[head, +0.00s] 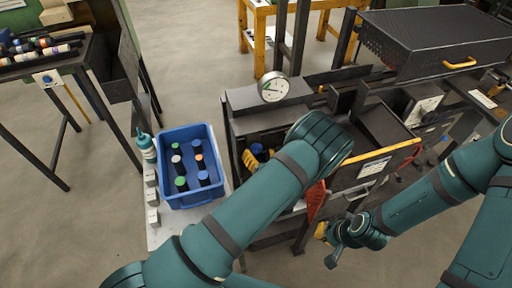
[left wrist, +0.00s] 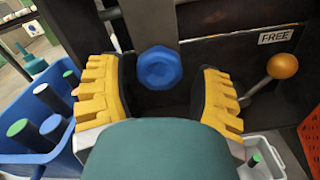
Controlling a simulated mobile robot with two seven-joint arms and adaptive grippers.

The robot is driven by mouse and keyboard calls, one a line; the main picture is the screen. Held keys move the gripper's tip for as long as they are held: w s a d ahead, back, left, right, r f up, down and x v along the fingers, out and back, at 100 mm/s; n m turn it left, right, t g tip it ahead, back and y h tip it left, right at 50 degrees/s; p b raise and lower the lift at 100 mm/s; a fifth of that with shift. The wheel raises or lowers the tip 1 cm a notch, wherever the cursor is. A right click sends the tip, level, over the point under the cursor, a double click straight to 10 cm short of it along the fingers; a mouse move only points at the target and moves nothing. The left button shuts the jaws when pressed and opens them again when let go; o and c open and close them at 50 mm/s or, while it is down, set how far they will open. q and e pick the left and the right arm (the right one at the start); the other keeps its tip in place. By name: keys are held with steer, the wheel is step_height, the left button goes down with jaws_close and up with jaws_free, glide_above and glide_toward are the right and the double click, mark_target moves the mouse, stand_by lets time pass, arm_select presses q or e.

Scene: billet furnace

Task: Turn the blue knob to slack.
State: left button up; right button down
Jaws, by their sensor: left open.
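The blue knob (left wrist: 160,67) sits on a dark panel, centred between the two yellow fingers of my left gripper (left wrist: 158,78) in the left wrist view. The fingers are spread on either side of it with visible gaps. In the head view the knob (head: 257,148) shows small beside my left gripper (head: 252,158), partly hidden by my left arm. No slack mark is readable near the knob. My right gripper (head: 335,246) hangs low at the right of the head view, too small and turned away to tell its opening.
A lever with an orange ball (left wrist: 283,66) stands right of the knob, by a FREE label (left wrist: 276,36). A round gauge (head: 273,87) stands on the bench above. A blue bin (head: 192,165) with several bottles is at left. An orange-red perforated piece (head: 316,200) is near my left arm.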

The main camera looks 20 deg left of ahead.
arm_select(q)
steer(key=shift+x, duration=1.4)
steer(key=c, duration=0.9)
